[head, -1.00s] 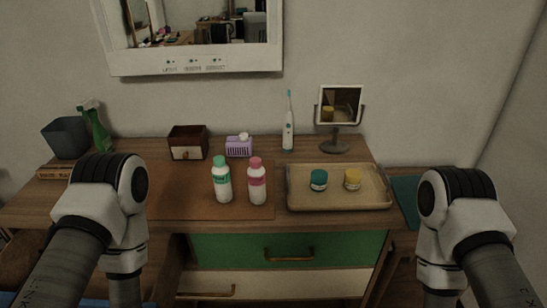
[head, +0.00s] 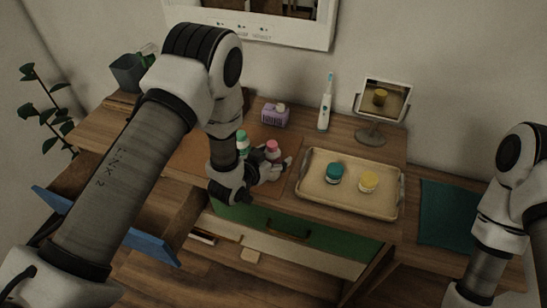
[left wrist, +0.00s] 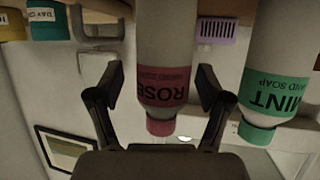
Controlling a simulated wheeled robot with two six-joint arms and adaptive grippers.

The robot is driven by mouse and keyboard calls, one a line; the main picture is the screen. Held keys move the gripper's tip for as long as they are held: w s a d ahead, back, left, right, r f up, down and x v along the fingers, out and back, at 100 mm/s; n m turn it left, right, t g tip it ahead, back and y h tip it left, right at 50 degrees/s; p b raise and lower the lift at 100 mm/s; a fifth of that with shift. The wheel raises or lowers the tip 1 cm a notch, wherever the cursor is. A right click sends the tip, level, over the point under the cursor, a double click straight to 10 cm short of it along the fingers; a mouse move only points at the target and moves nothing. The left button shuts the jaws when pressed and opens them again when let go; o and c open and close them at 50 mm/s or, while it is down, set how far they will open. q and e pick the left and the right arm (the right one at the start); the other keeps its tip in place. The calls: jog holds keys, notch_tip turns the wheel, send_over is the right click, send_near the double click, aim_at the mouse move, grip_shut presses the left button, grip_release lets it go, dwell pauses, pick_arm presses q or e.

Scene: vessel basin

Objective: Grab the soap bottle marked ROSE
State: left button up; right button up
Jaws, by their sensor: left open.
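The soap bottle marked ROSE (left wrist: 164,88) appears upside down in the left wrist view, with a pink label and pink cap, between the two open fingers of my left gripper (left wrist: 160,84). I see a gap on each side of it. In the head view its pink cap (head: 272,146) shows above my left gripper (head: 278,168), which hides most of its body. The MINT soap bottle (left wrist: 265,88), with green label and cap, stands beside it. In the head view its green cap (head: 242,138) is partly hidden by my arm. My right gripper is out of frame.
A tan tray (head: 315,199) with a teal jar (head: 334,172) and a yellow jar (head: 369,182) lies right of the bottles. A purple box (head: 275,115), an electric toothbrush (head: 325,105) and a mirror (head: 381,103) stand behind. A green drawer front (head: 325,241) is below.

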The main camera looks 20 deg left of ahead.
pick_arm(q)
jog(key=shift+a, duration=0.1)
jog(key=shift+s+a, duration=0.1)
jog(key=c, duration=1.4)
jog(key=shift+r, duration=0.1)
